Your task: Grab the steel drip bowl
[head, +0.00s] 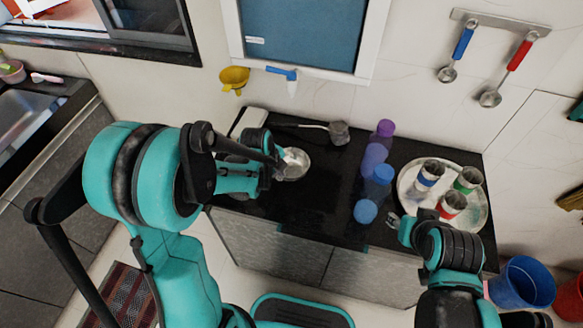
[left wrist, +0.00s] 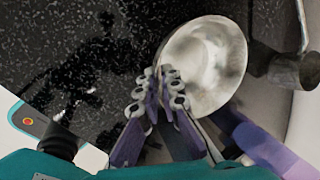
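The steel drip bowl (head: 294,164) is a shallow round silver bowl at the left part of the black counter. It fills the upper middle of the left wrist view (left wrist: 207,65). My left gripper (head: 276,163) is at the bowl's left edge. In the left wrist view its fingertips (left wrist: 163,82) are close together at the bowl's rim, and they look closed on it. Whether the bowl rests on the counter or is slightly raised is hard to tell. My right gripper (head: 396,222) is near the counter's front edge, beside the round tray; its fingers are too small to read.
Purple and blue bottles or cups (head: 372,160) stand in a row right of the bowl. A round steel tray (head: 408,183) holds several steel cups with coloured bands. A long-handled ladle (head: 339,132) lies behind the bowl. The counter (head: 315,205) is clear in front of the bowl.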

